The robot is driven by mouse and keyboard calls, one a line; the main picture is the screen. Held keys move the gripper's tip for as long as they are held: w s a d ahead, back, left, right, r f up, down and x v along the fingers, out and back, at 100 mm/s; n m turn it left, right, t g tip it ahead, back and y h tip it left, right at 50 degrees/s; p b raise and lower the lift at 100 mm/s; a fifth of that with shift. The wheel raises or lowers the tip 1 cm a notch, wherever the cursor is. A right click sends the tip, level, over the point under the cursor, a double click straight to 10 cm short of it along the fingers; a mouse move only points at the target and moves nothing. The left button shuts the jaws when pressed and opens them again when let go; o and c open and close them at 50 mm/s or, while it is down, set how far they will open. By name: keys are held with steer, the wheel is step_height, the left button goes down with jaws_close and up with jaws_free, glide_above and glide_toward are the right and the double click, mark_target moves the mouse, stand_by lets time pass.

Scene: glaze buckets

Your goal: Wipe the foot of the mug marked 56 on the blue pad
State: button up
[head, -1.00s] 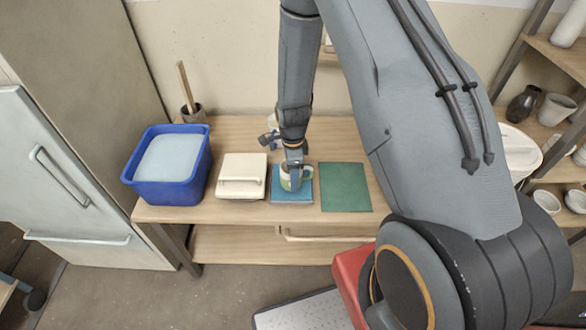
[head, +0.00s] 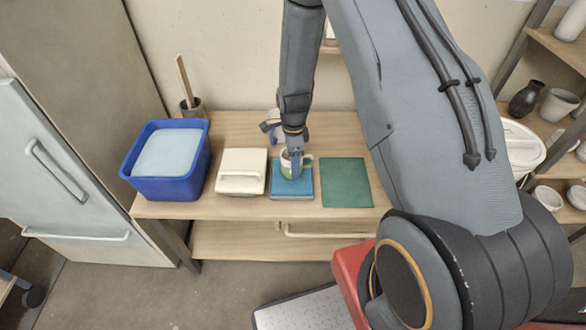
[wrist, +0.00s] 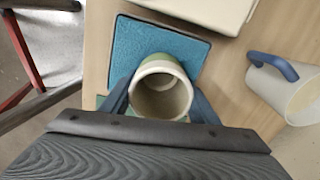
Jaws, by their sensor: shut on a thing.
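My gripper (head: 294,164) is shut on a pale mug with a green band (head: 286,168), upright over the blue pad (head: 293,192). The mug's handle sticks out to the right in the head view. In the wrist view I look into the open mouth of the mug (wrist: 160,94) between the two fingers, with the blue pad (wrist: 188,47) beneath and beyond it. I cannot tell whether the foot touches the pad. No number shows on the mug.
A white lidded box (head: 241,172) is left of the blue pad and a green mat (head: 345,182) right of it. A blue tub (head: 165,185) stands far left.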

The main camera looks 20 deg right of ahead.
steer(key=shift+w+d+b, duration=0.2)
steer(key=shift+w+b, duration=0.05)
steer(key=shift+w, duration=0.35)
steer(key=shift+w+d+b, duration=0.2)
steer(key=shift+w, duration=0.35)
steer(key=shift+s+a+p, duration=0.35)
steer(key=shift+s+p, duration=0.15)
steer(key=shift+s, duration=0.6)
steer(key=shift+s+a+p, duration=0.4)
steer(key=shift+s+p, duration=0.1)
steer(key=shift+s, duration=0.6)
steer(key=shift+s+a+p, duration=0.35)
steer(key=shift+s+p, duration=0.15)
steer(key=shift+s, duration=0.6)
steer(key=shift+w+d+f+b, duration=0.1)
steer(key=shift+w+d+b, duration=0.35)
steer(key=shift+w, duration=0.65)
steer(key=shift+w+d+r+b, duration=0.1)
steer(key=shift+w+d+b, duration=0.2)
steer(key=shift+w+b, duration=0.55)
steer(key=shift+w+d+f+b, duration=0.1)
steer(key=shift+w+d+b, duration=0.2)
steer(key=shift+w, duration=1.05)
step_height(320, 180, up, 7)
steer(key=p, duration=0.4)
